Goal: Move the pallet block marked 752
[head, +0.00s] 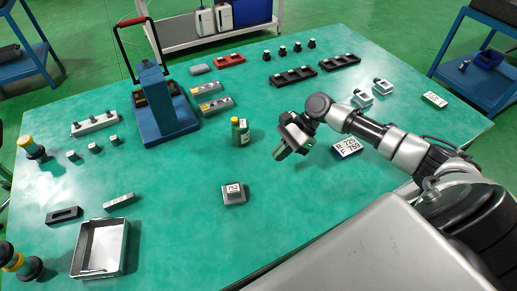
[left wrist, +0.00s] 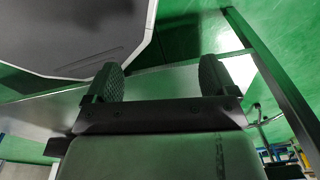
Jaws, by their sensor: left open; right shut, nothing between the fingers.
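The pallet block marked 752 (head: 233,194) is a small grey block with a white label on top. It lies on the green table (head: 190,240) near the middle front. My right gripper (head: 281,155) is shut and empty, above the table, behind and to the right of the block and apart from it. My left gripper (left wrist: 158,80) shows only in the left wrist view. Its two dark ribbed fingers are spread apart with nothing between them. No block shows in that view.
A label plate reading R 725, F 759 (head: 347,147) lies to the right. A metal tray (head: 100,248) is at front left, and a blue press (head: 160,105) at back left. The table around the block is clear.

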